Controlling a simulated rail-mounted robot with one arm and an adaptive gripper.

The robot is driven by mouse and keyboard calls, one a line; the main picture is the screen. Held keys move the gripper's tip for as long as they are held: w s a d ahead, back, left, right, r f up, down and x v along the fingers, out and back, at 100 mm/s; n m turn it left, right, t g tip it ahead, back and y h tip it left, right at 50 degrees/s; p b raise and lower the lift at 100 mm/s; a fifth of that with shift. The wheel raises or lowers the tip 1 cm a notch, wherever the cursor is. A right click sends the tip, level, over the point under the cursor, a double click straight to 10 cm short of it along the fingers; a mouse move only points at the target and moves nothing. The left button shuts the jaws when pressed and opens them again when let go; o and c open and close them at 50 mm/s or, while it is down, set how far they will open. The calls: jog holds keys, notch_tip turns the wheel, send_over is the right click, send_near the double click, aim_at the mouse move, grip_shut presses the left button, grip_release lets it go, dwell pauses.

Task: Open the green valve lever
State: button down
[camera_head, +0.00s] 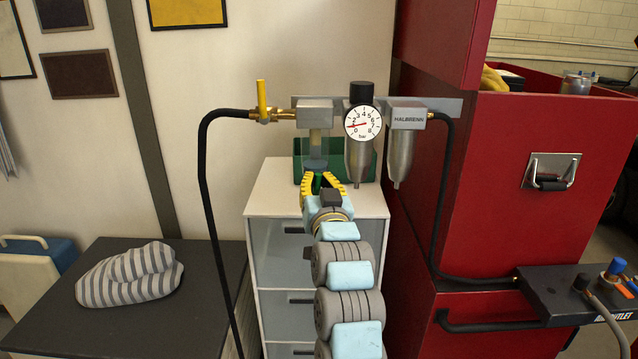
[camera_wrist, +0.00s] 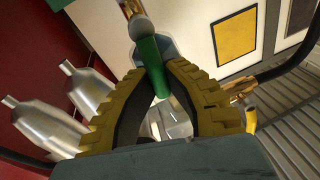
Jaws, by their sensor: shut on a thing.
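The green valve lever (camera_wrist: 152,67) sits between my gripper's two yellow ribbed fingers in the wrist view. It runs from a round grey pivot on the brass fitting down between the fingertips. My gripper (camera_wrist: 157,75) is shut on it. In the head view my gripper (camera_head: 320,180) is just below the left bowl of the air unit (camera_head: 315,112), and a small green bit of the lever (camera_head: 317,184) shows between the fingers. Most of the lever is hidden there.
A yellow lever (camera_head: 262,98) stands upright on the hose fitting at left. The pressure gauge (camera_head: 362,123) and metal bowls (camera_head: 399,160) are close right of my gripper. A green case (camera_head: 366,165) is behind on the white cabinet (camera_head: 270,200). A red cabinet (camera_head: 520,190) stands at right.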

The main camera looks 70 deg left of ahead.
jog(key=c, duration=1.1)
grip_release()
jog(key=shift+o, duration=0.2)
jog(key=shift+d, duration=0.1)
jog(key=v, duration=1.2)
